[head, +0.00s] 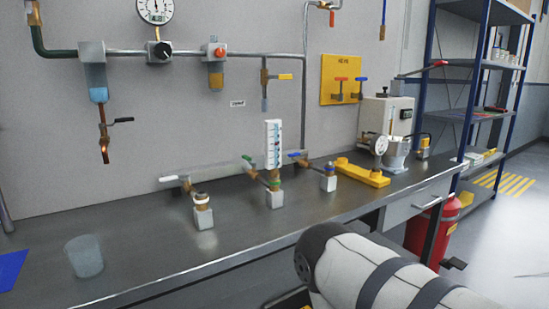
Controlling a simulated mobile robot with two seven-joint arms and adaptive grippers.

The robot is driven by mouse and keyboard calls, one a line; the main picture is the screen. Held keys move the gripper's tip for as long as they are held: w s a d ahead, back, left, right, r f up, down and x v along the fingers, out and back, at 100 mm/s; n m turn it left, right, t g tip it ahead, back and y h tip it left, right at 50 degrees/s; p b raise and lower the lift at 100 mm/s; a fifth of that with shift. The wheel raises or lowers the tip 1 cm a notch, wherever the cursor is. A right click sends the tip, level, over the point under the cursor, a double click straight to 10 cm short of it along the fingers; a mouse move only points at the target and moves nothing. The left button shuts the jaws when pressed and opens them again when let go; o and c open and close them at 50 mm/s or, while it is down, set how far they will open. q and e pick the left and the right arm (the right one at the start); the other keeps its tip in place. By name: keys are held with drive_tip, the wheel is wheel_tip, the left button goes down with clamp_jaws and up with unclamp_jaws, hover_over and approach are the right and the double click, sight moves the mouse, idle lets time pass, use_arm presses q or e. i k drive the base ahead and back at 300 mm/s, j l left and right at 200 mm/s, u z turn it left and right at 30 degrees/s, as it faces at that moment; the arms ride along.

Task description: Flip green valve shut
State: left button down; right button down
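The green valve (274,184) stands on a pale square block on the metal bench, in the middle of a row of three valves. Its green-tipped lever (248,159) slants up and to the left from the valve body. I cannot tell from the lever alone whether the valve is open or shut. To its left is a valve with a white lever (169,179), and to its right one with a blue lever (294,155). Neither of my grippers is in view. A pale arm link of mine with dark bands shows at the lower right, in front of the bench.
A white panel (273,144) stands just behind the green valve. A clear cup (84,257) sits at the front left of the bench (150,235). A yellow fixture (362,174) lies to the right. Pipes and a gauge (155,8) are on the wall.

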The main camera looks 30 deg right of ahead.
sight(248, 159)
drive_tip(key=l+u, duration=0.1)
drive_tip(key=l, duration=2.25)
